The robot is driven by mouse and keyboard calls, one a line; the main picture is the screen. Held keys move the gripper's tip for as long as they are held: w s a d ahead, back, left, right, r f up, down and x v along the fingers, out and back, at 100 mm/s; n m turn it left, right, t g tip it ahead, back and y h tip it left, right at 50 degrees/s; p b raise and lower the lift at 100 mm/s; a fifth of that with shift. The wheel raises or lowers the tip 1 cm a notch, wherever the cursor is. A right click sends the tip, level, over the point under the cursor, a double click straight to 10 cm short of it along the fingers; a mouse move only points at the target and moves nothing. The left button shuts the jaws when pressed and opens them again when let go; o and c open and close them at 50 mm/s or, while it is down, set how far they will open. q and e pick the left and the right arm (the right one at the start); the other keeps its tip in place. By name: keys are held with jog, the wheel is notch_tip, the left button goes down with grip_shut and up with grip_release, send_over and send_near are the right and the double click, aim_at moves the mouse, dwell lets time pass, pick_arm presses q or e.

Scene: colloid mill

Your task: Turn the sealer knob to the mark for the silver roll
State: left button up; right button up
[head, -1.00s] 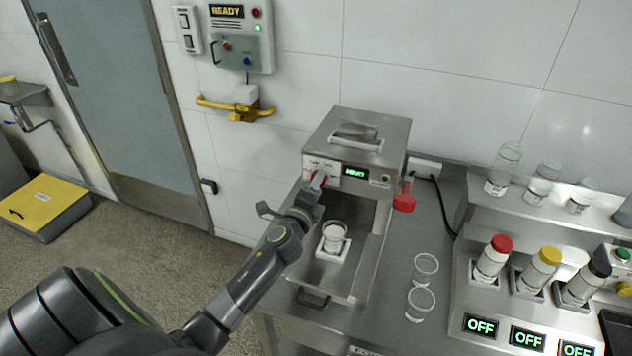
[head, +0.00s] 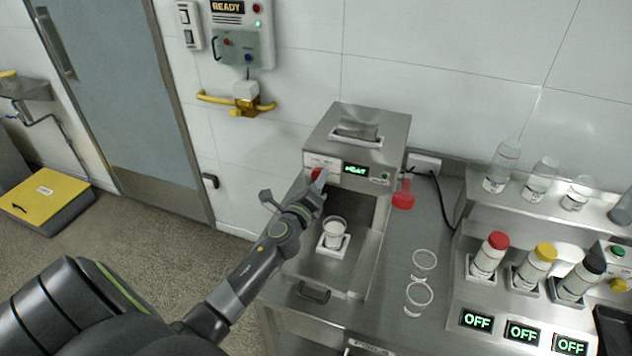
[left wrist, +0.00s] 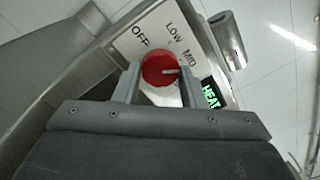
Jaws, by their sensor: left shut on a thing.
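The sealer (head: 345,205) is a steel box machine against the wall, with a green lit display (head: 355,169) on its front. Its red knob (left wrist: 160,70) sits on a white dial plate (left wrist: 140,40) marked OFF, LOW and MID; a further mark is partly hidden. The knob's white pointer line points toward MID or just below it in the left wrist view. My left gripper (left wrist: 158,88) is shut on the knob, one finger on each side; it also shows in the head view (head: 318,185). A cup (head: 335,230) stands on a white holder in the sealer's open bay. No silver roll is identifiable.
Two clear cups (head: 420,297) stand on the bench to the right. Several capped bottles (head: 489,255) and OFF displays (head: 477,319) are further right.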

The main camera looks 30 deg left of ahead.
pick_arm(q)
jog(key=shift+f, duration=0.1)
jog(key=o, duration=1)
jog(key=b+v, duration=0.2)
jog(key=v, duration=1.5)
jog(key=shift+s, duration=0.25)
